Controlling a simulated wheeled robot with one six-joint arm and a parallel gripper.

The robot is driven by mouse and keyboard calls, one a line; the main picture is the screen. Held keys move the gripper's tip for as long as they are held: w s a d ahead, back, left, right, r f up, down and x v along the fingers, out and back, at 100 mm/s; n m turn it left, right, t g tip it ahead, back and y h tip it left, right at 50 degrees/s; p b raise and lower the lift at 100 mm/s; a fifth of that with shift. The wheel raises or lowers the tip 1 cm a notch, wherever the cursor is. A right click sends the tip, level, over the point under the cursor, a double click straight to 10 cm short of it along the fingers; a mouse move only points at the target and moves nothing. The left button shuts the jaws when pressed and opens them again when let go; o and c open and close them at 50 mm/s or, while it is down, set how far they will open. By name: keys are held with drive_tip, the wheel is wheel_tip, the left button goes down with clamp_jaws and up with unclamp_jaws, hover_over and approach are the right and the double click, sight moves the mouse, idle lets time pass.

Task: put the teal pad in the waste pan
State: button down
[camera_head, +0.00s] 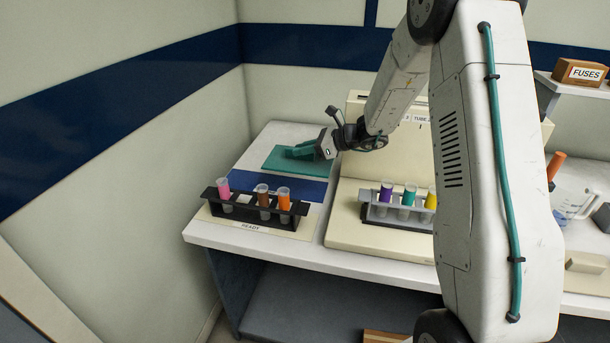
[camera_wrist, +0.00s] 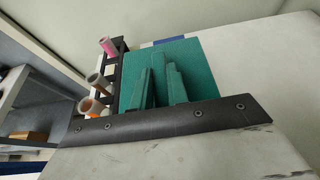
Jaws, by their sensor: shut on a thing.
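The teal pad (camera_head: 276,163) is a flat square at the back left of the white bench, beside a blue mat. In the wrist view the teal pad (camera_wrist: 190,50) fills the area beyond my fingers. My gripper (camera_head: 292,153) is at the pad, its teal fingers low over it and shut on it. In the wrist view the fingers of my gripper (camera_wrist: 164,72) hide part of the pad, and the exact place of the grip is hard to see against the same colour. I cannot make out a waste pan in either view.
A black rack (camera_head: 247,211) with pink, brown and orange capped tubes stands in front of the blue mat (camera_head: 285,188). A grey rack (camera_head: 375,215) of capped tubes stands on the cream machine (camera_head: 345,232). A clear jug (camera_head: 572,205) is at the right. Walls close the back and left.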

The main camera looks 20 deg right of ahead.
wheel_tip(320, 180, down, 12)
drive_tip(key=shift+w+d, duration=0.15)
idle(0.3)
drive_tip(key=shift+f, duration=0.1)
drive_tip(key=c, duration=1.4)
unclamp_jaws()
drive_tip(key=shift+o, duration=0.2)
